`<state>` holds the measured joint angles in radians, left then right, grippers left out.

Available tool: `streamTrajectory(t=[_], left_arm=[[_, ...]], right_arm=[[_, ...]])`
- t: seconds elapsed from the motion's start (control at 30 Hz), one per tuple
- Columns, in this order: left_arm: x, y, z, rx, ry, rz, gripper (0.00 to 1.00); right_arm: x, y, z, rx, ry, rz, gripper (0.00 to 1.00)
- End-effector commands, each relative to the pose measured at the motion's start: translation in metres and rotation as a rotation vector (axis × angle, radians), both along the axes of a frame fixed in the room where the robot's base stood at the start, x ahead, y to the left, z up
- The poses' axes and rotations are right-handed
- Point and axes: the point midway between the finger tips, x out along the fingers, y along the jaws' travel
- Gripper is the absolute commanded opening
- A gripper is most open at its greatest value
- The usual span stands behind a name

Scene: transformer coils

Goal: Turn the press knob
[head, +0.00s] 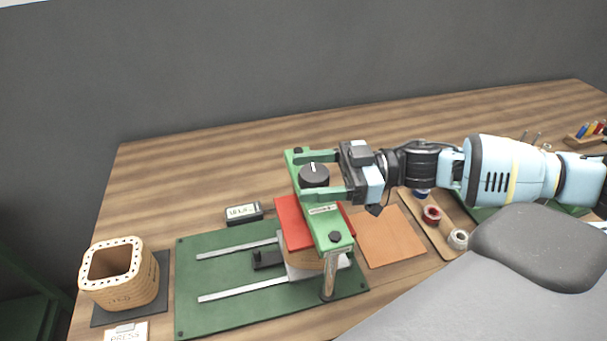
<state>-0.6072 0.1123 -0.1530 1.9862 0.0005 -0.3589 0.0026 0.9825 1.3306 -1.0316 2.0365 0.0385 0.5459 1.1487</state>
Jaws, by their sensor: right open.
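The press knob (314,174) is a round black knob with a white pointer mark, on top of the green press beam (327,228). The mark points roughly away from me. My right gripper (303,174) reaches in from the right with its two green fingers open, one on the far side of the knob and one on the near side. The knob lies between the fingers; I cannot tell whether they touch it. Under the beam, a red plate (291,221) sits on a coil that is partly hidden. My left gripper is not in view.
The press stands on a green base (222,262) with two metal rails. A small display (243,212) lies behind it. A wooden coil (120,272) stands on a dark mat at left. Right are an orange mat (390,238) and a tray with spools (431,214).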

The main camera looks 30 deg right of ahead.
Motion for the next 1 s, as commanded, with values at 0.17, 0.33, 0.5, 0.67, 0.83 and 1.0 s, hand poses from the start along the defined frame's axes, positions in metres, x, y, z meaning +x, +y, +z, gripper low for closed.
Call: streamTrajectory(t=[0.17, 0.33, 0.5, 0.67, 0.83, 1.0], left_arm=[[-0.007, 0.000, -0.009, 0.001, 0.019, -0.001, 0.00], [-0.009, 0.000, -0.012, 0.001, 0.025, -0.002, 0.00], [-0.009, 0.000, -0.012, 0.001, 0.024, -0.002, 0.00], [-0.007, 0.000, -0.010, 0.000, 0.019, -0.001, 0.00], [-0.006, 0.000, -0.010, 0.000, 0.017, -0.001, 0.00], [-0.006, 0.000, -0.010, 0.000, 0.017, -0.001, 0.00]], right_arm=[[-0.011, -0.027, -0.004, -0.004, 0.008, -0.003, 0.68], [-0.019, -0.047, -0.003, -0.003, 0.006, -0.002, 0.68], [-0.023, -0.057, -0.001, -0.001, 0.004, 0.000, 0.68], [-0.023, -0.058, 0.000, 0.001, 0.002, 0.001, 0.68], [-0.023, -0.058, 0.000, 0.000, 0.001, 0.001, 0.68], [-0.023, -0.057, 0.000, 0.000, 0.001, 0.001, 0.68]])
